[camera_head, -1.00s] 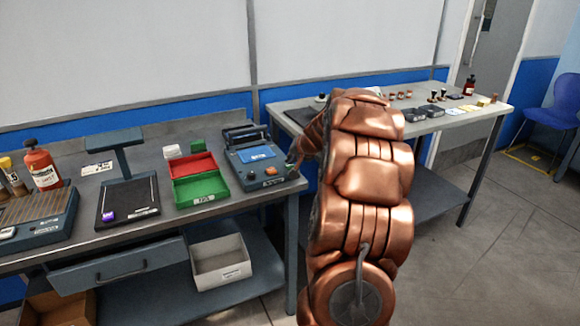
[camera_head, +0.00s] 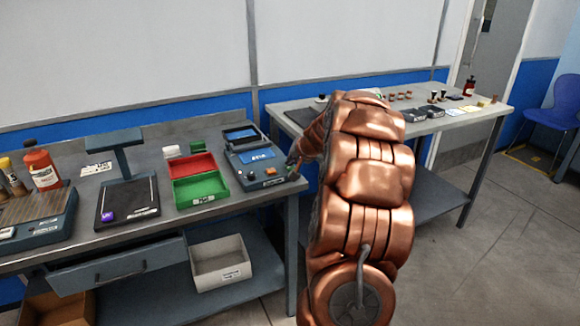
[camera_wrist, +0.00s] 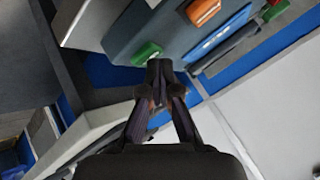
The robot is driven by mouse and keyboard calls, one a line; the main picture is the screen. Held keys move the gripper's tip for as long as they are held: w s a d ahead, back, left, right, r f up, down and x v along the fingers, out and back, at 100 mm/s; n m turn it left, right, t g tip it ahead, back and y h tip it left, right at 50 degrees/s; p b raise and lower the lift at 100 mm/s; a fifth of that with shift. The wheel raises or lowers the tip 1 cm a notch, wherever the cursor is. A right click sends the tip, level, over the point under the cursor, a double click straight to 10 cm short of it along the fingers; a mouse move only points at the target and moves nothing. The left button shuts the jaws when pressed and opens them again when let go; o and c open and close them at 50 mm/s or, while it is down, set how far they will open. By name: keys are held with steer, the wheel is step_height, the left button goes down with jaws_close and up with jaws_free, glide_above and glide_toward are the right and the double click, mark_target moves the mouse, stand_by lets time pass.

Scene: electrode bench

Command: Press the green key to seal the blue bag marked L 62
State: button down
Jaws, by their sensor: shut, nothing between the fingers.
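The sealer (camera_head: 262,172) is a grey-blue box at the right end of the near bench. Its framed lid (camera_head: 240,135) stands raised at the back. The blue bag (camera_head: 258,155) lies on its top; its marking is too small to read. An orange key (camera_head: 271,171) is at its front. In the wrist view the green key (camera_wrist: 147,53) and the orange key (camera_wrist: 203,10) show, with the blue bag (camera_wrist: 222,35) beyond. My gripper (camera_wrist: 160,68) is shut and empty, its tips right beside the green key; I cannot tell whether they touch. In the head view my arm mostly hides it.
Left of the sealer are a red tray (camera_head: 194,165), a green tray (camera_head: 201,190) and a dark scale (camera_head: 127,203) with a small purple item on it. An orange-red bottle (camera_head: 42,168) stands far left. A second table (camera_head: 465,122) with small items is behind my arm.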

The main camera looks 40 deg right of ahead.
steer(key=shift+r+p, duration=0.55)
steer(key=shift+r, duration=0.3)
steer(key=shift+r+p, duration=1.65)
steer(key=shift+r, duration=0.85)
